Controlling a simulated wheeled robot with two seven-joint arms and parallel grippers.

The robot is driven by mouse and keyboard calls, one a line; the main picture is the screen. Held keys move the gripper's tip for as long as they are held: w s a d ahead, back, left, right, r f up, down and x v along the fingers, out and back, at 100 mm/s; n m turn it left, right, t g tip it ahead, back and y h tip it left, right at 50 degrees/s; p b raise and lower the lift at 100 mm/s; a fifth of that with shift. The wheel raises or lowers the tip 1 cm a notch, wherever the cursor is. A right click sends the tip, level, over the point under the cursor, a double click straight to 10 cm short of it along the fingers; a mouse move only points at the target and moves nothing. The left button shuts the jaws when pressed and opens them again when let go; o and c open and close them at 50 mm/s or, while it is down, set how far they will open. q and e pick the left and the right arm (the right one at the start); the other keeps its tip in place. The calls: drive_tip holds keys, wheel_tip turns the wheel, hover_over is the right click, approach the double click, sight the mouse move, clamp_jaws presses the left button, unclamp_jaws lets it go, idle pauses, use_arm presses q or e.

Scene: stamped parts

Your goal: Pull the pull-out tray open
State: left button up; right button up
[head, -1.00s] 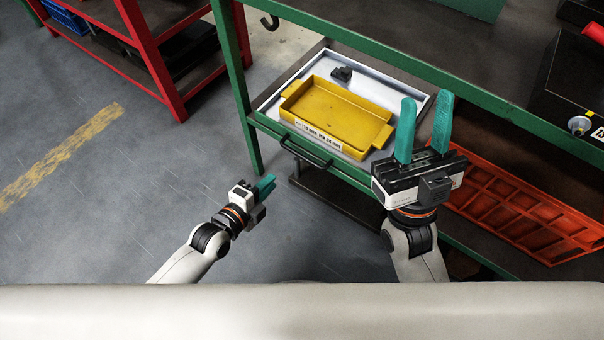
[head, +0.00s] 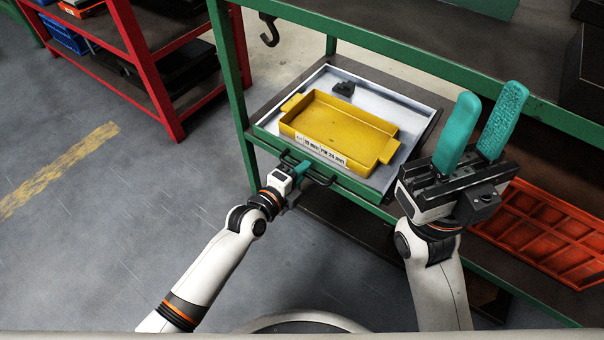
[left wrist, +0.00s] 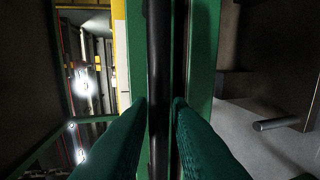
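The pull-out tray (head: 388,182) is a shallow grey-white tray with a green front, set in the green bench. Its black bar handle (head: 322,181) runs along the front and stands upright in the left wrist view (left wrist: 158,60). My left gripper (head: 304,168) is at the left part of the handle. In the left wrist view its teal fingers (left wrist: 160,108) lie one on each side of the bar, with hardly any gap, and look shut on it. My right gripper (head: 490,115) is open and empty, raised to the right of the tray with its fingers up.
A yellow bin (head: 335,122) with a label and a small dark part (head: 343,88) lie in the tray. A green bench post (head: 232,90) stands left of the tray. An orange divided tray (head: 545,235) is at the right. The floor (head: 140,225) at left is clear.

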use_arm(q)
drive_tip(key=shift+w+d, duration=0.1)
drive_tip(key=shift+w, duration=0.05)
drive_tip(key=shift+c, duration=0.2)
clamp_jaws()
